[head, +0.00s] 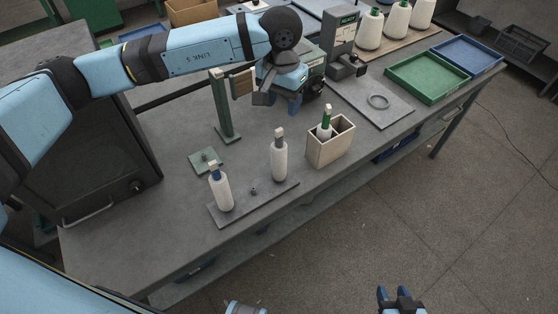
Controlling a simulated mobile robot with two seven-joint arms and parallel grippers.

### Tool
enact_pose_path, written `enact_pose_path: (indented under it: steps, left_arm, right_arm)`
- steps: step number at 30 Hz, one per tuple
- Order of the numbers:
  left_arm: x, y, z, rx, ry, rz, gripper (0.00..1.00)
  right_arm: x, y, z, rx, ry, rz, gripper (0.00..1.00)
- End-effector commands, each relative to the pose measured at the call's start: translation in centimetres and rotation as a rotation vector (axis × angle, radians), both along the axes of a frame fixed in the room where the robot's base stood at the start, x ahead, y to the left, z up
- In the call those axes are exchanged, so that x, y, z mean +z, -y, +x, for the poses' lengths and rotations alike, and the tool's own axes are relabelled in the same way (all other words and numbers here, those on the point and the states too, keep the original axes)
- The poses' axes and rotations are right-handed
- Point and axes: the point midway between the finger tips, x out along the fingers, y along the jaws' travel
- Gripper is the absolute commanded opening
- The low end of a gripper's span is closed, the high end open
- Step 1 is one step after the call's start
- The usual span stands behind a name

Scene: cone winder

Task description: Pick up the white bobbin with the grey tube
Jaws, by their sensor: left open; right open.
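A white bobbin with what looks like a grey tube (279,160) stands upright on a dark grey peg board (254,205). A second white bobbin with a blue tube (221,190) stands at the board's left end. A third bobbin with a green tube (325,124) stands in a beige divided box (328,151). My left gripper (279,101) is open and empty, above the table behind the grey-tube bobbin and apart from it. My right gripper (401,296) is open and empty at the bottom edge, over the floor in front of the table.
A green post stand (223,110) rises behind the bobbins. A grey plate with a ring (379,101) lies to the right. Green (427,78) and blue (466,54) trays and several white cones (397,19) stand further back. A dark panel (85,160) occupies the table's left.

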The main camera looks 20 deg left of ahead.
Motion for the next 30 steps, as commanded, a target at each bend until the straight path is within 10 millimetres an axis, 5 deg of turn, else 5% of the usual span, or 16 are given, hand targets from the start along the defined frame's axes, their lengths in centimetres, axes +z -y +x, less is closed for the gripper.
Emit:
enact_pose_path:
  steps: [5,15,23,30]
  left_arm:
    - [-0.7,-0.9,0.5,-0.023,0.019,0.044,0.53]
    - [-6.9,-0.9,0.5,-0.02,0.016,0.04,0.53]
    - [-9.0,-0.8,0.5,-0.02,0.018,0.039,0.53]
    - [-12.7,-0.8,0.5,-0.02,0.017,0.038,0.53]
  right_arm:
    - [-0.4,-0.2,-0.1,0.003,0.0,0.002,0.43]
    - [-2.0,-0.3,-0.1,0.002,-0.002,0.003,0.43]
    - [-2.6,-0.3,-0.1,0.002,-0.004,0.004,0.43]
    - [-3.6,-0.2,-0.1,0.0,-0.003,0.003,0.43]
